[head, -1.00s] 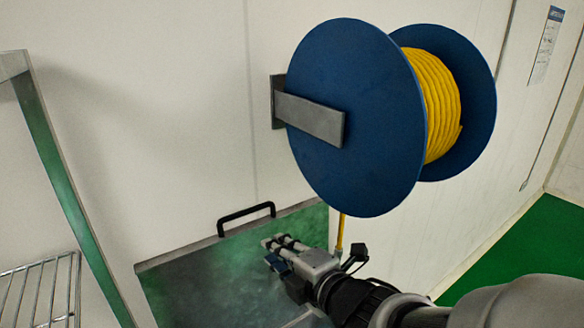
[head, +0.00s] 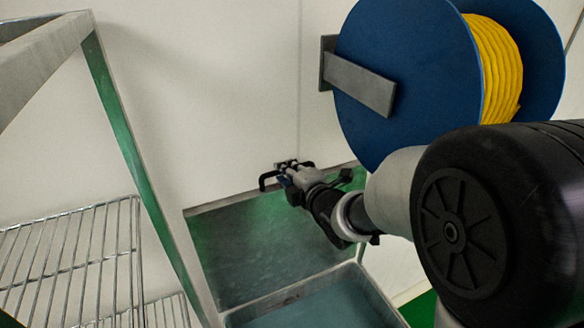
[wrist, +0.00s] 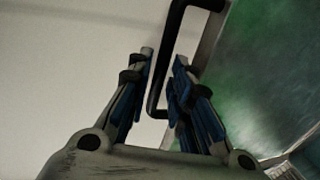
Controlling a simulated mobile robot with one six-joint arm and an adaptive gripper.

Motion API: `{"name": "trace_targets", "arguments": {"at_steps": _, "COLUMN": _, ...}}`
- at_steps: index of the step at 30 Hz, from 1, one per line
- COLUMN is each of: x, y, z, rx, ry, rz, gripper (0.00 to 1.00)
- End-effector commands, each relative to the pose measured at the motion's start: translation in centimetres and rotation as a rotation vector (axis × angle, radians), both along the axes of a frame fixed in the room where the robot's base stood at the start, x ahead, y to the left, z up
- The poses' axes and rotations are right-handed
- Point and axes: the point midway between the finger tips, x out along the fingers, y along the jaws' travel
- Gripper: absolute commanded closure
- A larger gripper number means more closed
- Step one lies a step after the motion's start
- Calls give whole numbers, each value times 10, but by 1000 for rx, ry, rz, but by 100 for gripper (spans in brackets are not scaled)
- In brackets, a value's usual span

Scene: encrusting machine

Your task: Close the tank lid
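The tank lid (head: 255,250) is a grey metal panel with green reflections, standing raised against the white wall. A black bar handle (head: 267,180) sits at its top edge; the handle also shows in the wrist view (wrist: 164,62). My gripper (head: 287,166) is at the handle. In the wrist view my gripper (wrist: 164,56) is open, with one finger on each side of the handle bar and gaps visible. The tank (head: 325,305) is open below the lid, its inside blue-grey. My arm hides the lid's right part and part of the handle.
A blue reel (head: 400,50) with yellow hose (head: 495,65) hangs on a wall bracket (head: 355,80), close above my arm. A metal frame (head: 130,150) with wire racks (head: 75,250) stands at the left. White wall (head: 220,90) is bare between them.

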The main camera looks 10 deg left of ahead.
Motion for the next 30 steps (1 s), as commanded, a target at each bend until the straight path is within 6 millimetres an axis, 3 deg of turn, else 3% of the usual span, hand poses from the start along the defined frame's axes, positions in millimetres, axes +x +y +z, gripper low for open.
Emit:
{"name": "trace_targets", "arguments": {"at_steps": 6, "x": 0, "y": 0, "z": 0, "rx": 0, "ry": 0, "rz": 0, "gripper": 80}}
{"name": "trace_targets", "arguments": {"at_steps": 15, "x": 0, "y": 0, "z": 0, "rx": 0, "ry": 0, "rz": 0, "gripper": 100}}
{"name": "trace_targets", "arguments": {"at_steps": 30, "x": 0, "y": 0, "z": 0, "rx": 0, "ry": 0, "rz": 0, "gripper": 100}}
